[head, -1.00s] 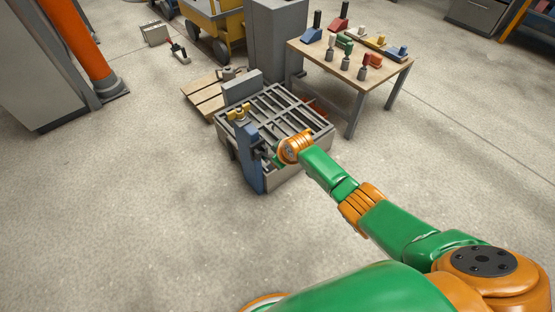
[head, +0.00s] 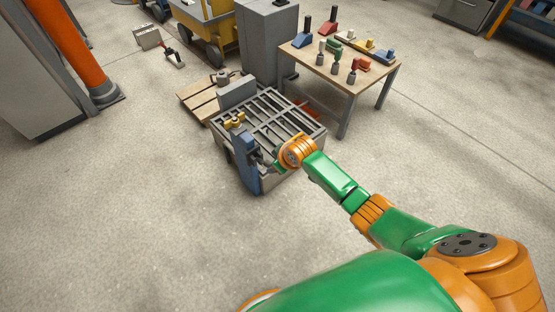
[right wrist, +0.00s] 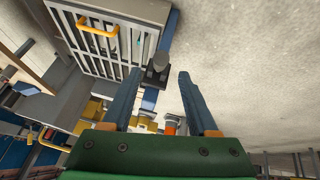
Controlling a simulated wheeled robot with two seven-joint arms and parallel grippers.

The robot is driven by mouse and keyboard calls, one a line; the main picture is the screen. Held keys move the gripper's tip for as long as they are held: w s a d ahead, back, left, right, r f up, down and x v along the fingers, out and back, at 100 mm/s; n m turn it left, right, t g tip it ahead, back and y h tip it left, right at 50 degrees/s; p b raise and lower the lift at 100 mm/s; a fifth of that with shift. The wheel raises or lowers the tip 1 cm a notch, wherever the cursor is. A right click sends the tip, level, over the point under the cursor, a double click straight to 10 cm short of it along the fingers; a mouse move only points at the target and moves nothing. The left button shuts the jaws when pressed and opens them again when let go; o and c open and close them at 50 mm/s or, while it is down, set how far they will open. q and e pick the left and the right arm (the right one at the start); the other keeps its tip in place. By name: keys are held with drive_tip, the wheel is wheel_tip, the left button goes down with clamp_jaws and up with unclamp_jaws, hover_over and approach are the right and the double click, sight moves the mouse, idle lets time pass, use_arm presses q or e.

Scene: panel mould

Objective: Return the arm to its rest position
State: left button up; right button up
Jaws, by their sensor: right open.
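My right arm (head: 345,180) is green and orange and reaches from the lower right toward the panel mould (head: 311,139), a grey box with a slatted grid top. In the head view its wrist is beside the mould's near right side, and the gripper itself is mostly hidden behind the wrist. In the right wrist view my right gripper (right wrist: 158,95) is open, with two blue fingers apart and nothing held between them. A dark grey block on a blue post (right wrist: 157,70) shows beyond the fingertips.
A wooden table (head: 345,78) with several coloured tools stands behind right. A grey cabinet (head: 268,45) and yellow cart (head: 210,30) are at the back. A wooden pallet (head: 197,97) lies behind the mould.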

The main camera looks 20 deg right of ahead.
drive_tip(key=shift+f, duration=0.1)
idle(0.4)
